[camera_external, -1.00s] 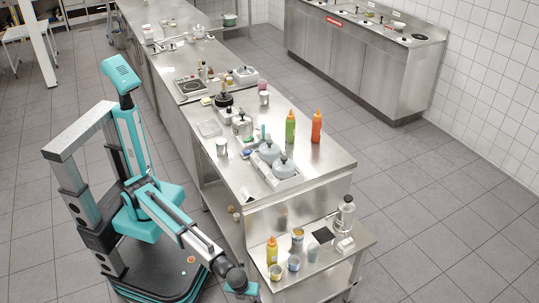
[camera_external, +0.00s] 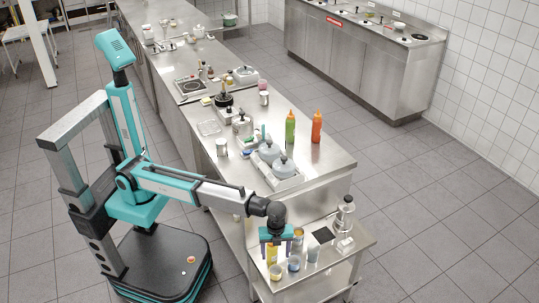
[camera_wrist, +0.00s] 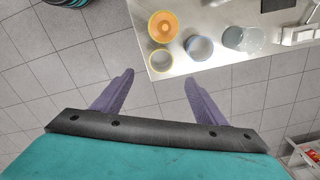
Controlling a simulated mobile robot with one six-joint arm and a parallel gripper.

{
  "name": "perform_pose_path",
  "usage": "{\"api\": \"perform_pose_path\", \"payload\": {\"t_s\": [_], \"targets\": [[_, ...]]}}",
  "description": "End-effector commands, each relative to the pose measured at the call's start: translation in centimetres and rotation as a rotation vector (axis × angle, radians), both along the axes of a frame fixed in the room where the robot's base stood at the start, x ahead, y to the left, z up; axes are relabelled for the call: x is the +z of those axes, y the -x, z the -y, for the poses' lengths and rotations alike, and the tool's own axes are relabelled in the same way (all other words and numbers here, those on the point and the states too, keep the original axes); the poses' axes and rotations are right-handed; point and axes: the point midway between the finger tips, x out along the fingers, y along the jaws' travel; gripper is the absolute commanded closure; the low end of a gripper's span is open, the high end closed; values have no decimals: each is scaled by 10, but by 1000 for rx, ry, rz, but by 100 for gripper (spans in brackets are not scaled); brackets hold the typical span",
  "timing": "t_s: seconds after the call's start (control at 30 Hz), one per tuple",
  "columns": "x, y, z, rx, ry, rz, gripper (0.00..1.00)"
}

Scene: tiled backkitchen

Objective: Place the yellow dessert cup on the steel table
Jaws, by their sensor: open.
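The small cup with a yellow rim (camera_external: 275,272) stands upright at the front left of the low steel side table (camera_external: 325,284). It appears to be the yellow dessert cup. In the wrist view this cup (camera_wrist: 162,61) sits near the table corner, ahead of the gap between my fingers. My gripper (camera_external: 279,247) is open and empty, raised near the table's left end. In the wrist view my gripper (camera_wrist: 159,78) has its two purple fingers wide apart over the floor, clear of the cup. The long steel table (camera_external: 322,157) stands behind the side table.
A blue-rimmed cup (camera_wrist: 199,47) stands close beside the yellow-rimmed cup, with a clear glass (camera_wrist: 240,38) beyond.

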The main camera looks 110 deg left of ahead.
Motion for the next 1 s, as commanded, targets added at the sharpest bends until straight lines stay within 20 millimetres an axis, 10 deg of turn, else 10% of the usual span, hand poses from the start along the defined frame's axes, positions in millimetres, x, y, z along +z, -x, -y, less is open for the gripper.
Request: {"api": "perform_pose_path", "payload": {"t_s": [0.37, 1.0], "targets": [[-6, 0, 0, -1, -1, 0, 34], [-81, 0, 0, -1, -1, -2, 34]]}}
